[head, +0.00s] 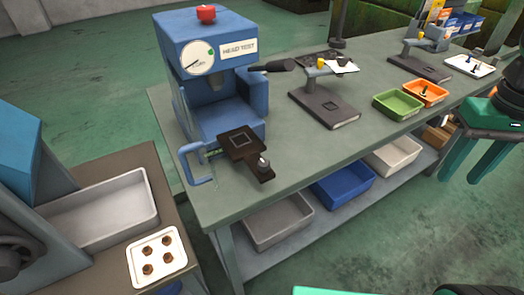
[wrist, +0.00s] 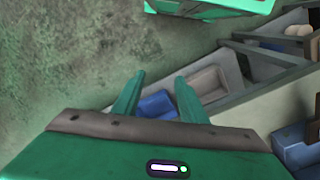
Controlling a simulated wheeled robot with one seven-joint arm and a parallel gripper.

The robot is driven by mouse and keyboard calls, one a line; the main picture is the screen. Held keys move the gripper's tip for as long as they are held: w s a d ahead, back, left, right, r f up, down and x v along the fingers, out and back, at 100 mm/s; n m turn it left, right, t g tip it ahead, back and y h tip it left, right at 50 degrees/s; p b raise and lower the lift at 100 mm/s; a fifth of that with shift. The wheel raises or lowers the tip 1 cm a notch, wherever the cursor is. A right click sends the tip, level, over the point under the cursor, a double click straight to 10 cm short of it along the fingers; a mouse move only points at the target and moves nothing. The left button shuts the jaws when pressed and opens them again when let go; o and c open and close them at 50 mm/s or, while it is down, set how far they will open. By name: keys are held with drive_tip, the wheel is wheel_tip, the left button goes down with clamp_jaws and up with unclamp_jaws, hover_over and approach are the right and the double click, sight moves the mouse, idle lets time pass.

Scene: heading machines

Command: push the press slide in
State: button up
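The blue press (head: 205,70), labelled HEAD TEST, stands at the left end of the green workbench. Its dark slide (head: 238,143), a flat plate with a square outline on top, sticks out of the front of the press towards the bench's front edge. A small metal knob (head: 263,162) sits at the slide's front end. My gripper (head: 461,176) is far to the right of the slide, past the bench's front edge. In the wrist view my gripper (wrist: 160,76) has its two green fingers apart with nothing between them.
A blue clamp-like frame (head: 194,165) stands left of the slide. A black lever (head: 273,66) sticks out right of the press. A dark stand (head: 325,107), a green tray (head: 398,104) and an orange tray (head: 427,92) are further right. The floor before the bench is clear.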

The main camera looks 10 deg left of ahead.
drive_tip(key=w+a+r+n, duration=0.3)
drive_tip(key=w+a+n, duration=0.2)
drive_tip(key=a, duration=0.6)
wheel_tip(320, 180, up, 6)
drive_tip(key=n, duration=1.2)
hover_over(264, 161)
wheel_tip(264, 161, down, 11)
drive_tip(key=shift+s+r, duration=0.1)
clamp_jaws()
